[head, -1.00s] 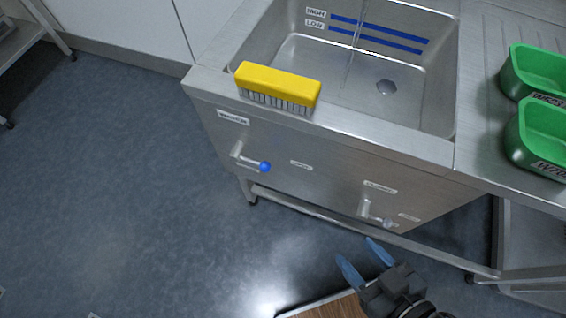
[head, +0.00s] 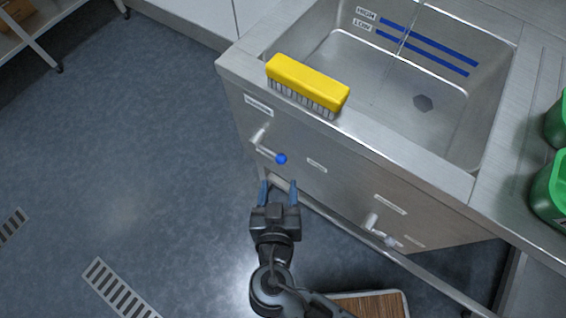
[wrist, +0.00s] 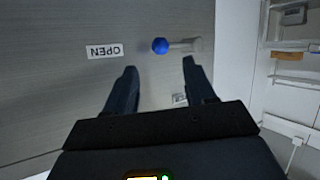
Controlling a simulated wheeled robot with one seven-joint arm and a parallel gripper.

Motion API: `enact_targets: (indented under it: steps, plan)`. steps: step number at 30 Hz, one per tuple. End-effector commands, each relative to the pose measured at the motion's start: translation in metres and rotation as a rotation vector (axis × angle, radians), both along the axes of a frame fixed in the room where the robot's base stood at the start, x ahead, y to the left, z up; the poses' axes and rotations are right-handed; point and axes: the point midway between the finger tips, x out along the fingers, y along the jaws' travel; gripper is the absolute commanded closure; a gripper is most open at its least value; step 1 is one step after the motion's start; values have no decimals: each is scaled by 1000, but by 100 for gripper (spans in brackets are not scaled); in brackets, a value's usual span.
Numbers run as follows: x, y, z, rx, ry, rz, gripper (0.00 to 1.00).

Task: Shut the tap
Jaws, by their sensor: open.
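A lever with a blue knob (head: 281,159) sticks out from the left part of the sink's steel front. The wrist view shows the knob (wrist: 160,46) and its arm, with an OPEN label (wrist: 104,51) beside it, upside down. A second lever with a pale knob (head: 391,241) is lower right on the same front. A thin stream of water (head: 402,48) falls into the sink (head: 350,75). My gripper (head: 278,191) is open and empty, just below the blue knob in the head view. In the wrist view the knob lies ahead of the fingertips (wrist: 160,67), apart from them.
A yellow brush (head: 307,83) lies on the sink's front rim above the blue knob. Green tubs (head: 552,190) stand on the right worktop. A rail (head: 345,232) runs below the front.

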Motion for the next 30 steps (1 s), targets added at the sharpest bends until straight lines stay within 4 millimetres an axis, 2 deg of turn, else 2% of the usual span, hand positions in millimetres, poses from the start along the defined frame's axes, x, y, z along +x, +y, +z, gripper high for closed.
enact_targets:
  steps: [15,21,28,30]
  plan:
    - [61,-7,-24,1,-1,-3,45]
    - [70,-8,-29,1,0,-3,45]
    - [71,-9,-29,1,0,-2,45]
    - [71,-9,-29,1,0,-2,52]
